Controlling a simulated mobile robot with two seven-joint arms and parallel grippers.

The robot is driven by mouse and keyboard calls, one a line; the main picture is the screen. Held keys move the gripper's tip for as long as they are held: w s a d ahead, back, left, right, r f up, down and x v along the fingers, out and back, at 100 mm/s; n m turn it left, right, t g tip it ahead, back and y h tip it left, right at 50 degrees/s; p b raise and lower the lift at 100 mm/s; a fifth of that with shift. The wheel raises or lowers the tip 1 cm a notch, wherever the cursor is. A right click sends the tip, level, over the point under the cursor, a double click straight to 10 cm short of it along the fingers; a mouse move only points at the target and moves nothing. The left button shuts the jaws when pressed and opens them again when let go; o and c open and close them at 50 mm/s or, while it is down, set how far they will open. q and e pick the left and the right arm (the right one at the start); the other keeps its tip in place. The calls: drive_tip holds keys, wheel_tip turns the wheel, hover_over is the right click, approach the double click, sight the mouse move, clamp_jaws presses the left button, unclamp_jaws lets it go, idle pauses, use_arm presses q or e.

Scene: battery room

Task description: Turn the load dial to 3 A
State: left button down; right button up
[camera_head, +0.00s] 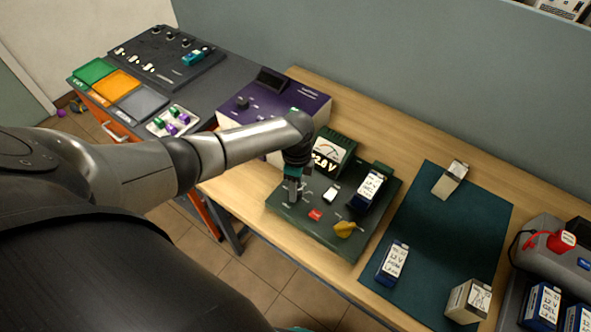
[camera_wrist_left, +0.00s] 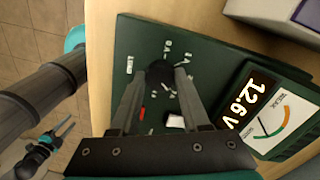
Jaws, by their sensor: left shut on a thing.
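The load dial (camera_wrist_left: 160,74) is a black knob on the dark green tester board (camera_head: 338,241). My left gripper (camera_head: 293,190) comes down onto it near the board's left corner; in the left wrist view its fingers stand either side of the knob, shut on it. Small white scale marks (camera_wrist_left: 167,45) surround the knob, too small to read surely, and I cannot tell where its pointer stands. The tester's meter (camera_wrist_left: 268,110) reads 12.6 V in the left wrist view. My right gripper (camera_wrist_left: 64,126) seems to show small at the lower left, away from the board.
A purple device (camera_head: 306,102) stands close behind. Several batteries lie around the teal mat (camera_head: 440,231) at right.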

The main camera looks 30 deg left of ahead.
use_arm(q)
drive_tip(key=shift+m, duration=0.6)
drive_tip(key=shift+c, duration=1.9)
unclamp_jaws()
wheel_tip(320, 180, up, 15)
drive_tip(key=p, duration=0.1)
drive_tip(key=shift+w, duration=0.45)
drive_tip(key=shift+r, duration=0.1)
